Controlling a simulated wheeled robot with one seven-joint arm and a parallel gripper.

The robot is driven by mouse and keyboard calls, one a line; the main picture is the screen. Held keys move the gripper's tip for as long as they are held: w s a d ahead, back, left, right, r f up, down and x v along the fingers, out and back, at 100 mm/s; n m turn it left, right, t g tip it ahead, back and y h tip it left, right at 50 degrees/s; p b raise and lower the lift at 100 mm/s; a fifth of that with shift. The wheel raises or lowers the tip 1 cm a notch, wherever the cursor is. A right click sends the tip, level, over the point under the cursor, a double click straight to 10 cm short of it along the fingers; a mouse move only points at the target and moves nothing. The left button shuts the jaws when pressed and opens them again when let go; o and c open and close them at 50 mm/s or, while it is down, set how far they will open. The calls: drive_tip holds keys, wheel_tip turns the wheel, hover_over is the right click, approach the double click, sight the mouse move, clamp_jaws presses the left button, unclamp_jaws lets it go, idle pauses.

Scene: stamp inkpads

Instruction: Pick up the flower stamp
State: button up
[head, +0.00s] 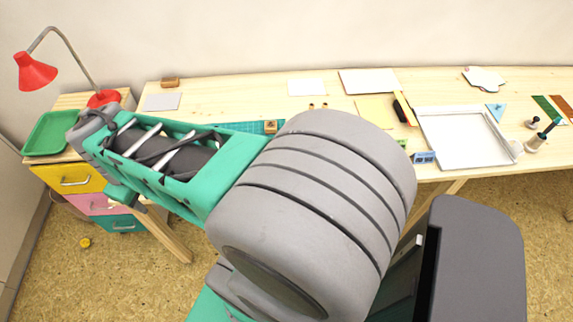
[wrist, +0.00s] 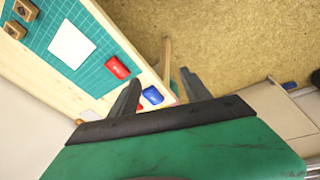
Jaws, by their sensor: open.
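Two wooden block stamps (wrist: 25,10) stand at the top left corner of the wrist view, on a teal cutting mat (wrist: 90,32). I cannot tell whether either one bears a flower. In the head view a wooden block (head: 271,127) shows on the mat, partly beside my arm. My gripper (wrist: 162,77) is open and empty, and its two fingers are apart. It hangs over the table's front edge, well away from the wooden blocks, near a blue inkpad (wrist: 152,95).
A red inkpad (wrist: 117,67) and a white card (wrist: 72,45) lie on the mat. In the head view a red lamp (head: 36,72) and green tray (head: 50,134) stand left.

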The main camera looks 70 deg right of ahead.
drive_tip(key=shift+o, duration=0.6)
drive_tip(key=d+f+g+p, duration=0.1)
drive_tip(key=d, duration=0.8)
drive_tip(key=shift+s+f+n+g+h, duration=0.15)
drive_tip(key=shift+f+n+g+h, duration=0.15)
drive_tip(key=shift+n+g+h, duration=0.1)
drive_tip(key=s+d+f+n+g+p, duration=0.1)
drive_tip(key=s+d+f+g, duration=0.15)
drive_tip(key=d, duration=0.45)
drive_tip(key=s+d+f+n+g+p, duration=0.1)
drive_tip(key=s+d+f+p, duration=0.2)
drive_tip(key=d, duration=0.4)
drive_tip(key=s+d+f, duration=0.2)
drive_tip(key=s+f, duration=0.1)
drive_tip(key=s+d+f+n, duration=0.1)
drive_tip(key=s+d+f, duration=0.1)
drive_tip(key=s+f, duration=0.2)
drive_tip(key=s+d+f+n+g, duration=0.1)
drive_tip(key=s+d+f, duration=0.2)
drive_tip(key=s+f, duration=0.1)
drive_tip(key=shift+p, duration=0.4)
drive_tip(key=shift+c, duration=0.5)
clamp_jaws()
